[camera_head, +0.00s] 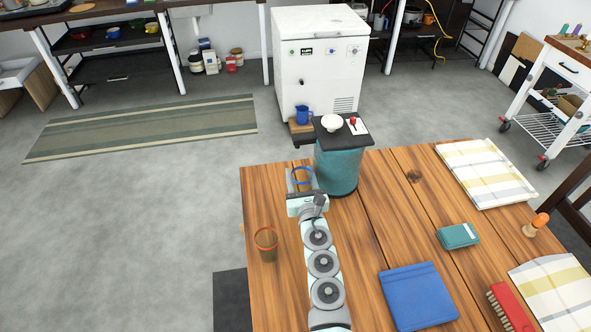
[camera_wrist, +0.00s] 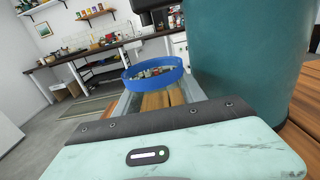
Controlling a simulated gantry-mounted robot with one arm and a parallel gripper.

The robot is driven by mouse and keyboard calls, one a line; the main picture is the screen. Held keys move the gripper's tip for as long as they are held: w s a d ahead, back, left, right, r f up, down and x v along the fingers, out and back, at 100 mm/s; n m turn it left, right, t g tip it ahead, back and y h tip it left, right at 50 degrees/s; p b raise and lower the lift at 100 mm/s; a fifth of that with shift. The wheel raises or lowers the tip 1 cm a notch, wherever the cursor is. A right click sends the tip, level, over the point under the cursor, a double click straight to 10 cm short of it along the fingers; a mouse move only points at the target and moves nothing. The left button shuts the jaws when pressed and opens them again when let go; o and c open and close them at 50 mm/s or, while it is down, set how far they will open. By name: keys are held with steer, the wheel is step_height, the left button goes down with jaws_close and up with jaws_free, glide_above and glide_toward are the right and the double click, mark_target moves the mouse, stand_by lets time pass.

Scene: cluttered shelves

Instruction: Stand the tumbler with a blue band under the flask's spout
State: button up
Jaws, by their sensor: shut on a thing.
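The tumbler with a blue band (camera_wrist: 153,80) is clear, with the band around its rim. The flask (camera_head: 340,165) is a teal cylinder with a dark top, standing on the table just right of the tumbler. Its dark spout (camera_head: 303,141) juts out to the left near the top. In the wrist view the spout (camera_wrist: 157,12) appears above and beyond the tumbler. I cannot tell whether the tumbler's base touches the table.
An orange-rimmed tumbler (camera_head: 266,246) stands left of my arm. A white bowl (camera_head: 332,122) and a small red-topped item (camera_head: 354,123) are on the flask's top. A blue mug (camera_head: 303,115) shows behind the spout. A blue cloth (camera_head: 418,296) and teal case (camera_head: 458,236) lie right.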

steer(key=w+b, duration=0.1)
steer(key=w, duration=0.1)
steer(key=w+b, duration=0.1)
steer(key=w, duration=0.1)
steer(key=w+a+b, duration=0.1)
steer(key=w, duration=0.2)
steer(key=shift+a, duration=0.1)
step_height(320, 180, down, 3)
steer(key=shift+w+f+b, duration=0.1)
steer(key=shift+w+b, duration=0.05)
steer(key=shift+b, duration=0.9)
steer(key=shift+s+f, duration=0.2)
steer(key=shift+f, duration=0.05)
steer(key=shift+w+r, duration=0.1)
steer(key=shift+r, duration=0.05)
steer(key=shift+f, duration=0.2)
steer(key=o, duration=1.1)
steer(key=shift+s+r, duration=0.2)
steer(key=shift+s+d+f+p, duration=0.1)
steer(key=shift+s+d+p, duration=0.1)
steer(key=shift+s+p, duration=0.75)
steer(key=shift+s+d+r+p, duration=0.1)
steer(key=shift+s+d+p, duration=0.2)
steer(key=shift+s, duration=1.1)
steer(key=shift+s+d+f+p, duration=0.15)
steer(key=shift+s+p, duration=0.55)
steer(key=shift+s, duration=0.5)
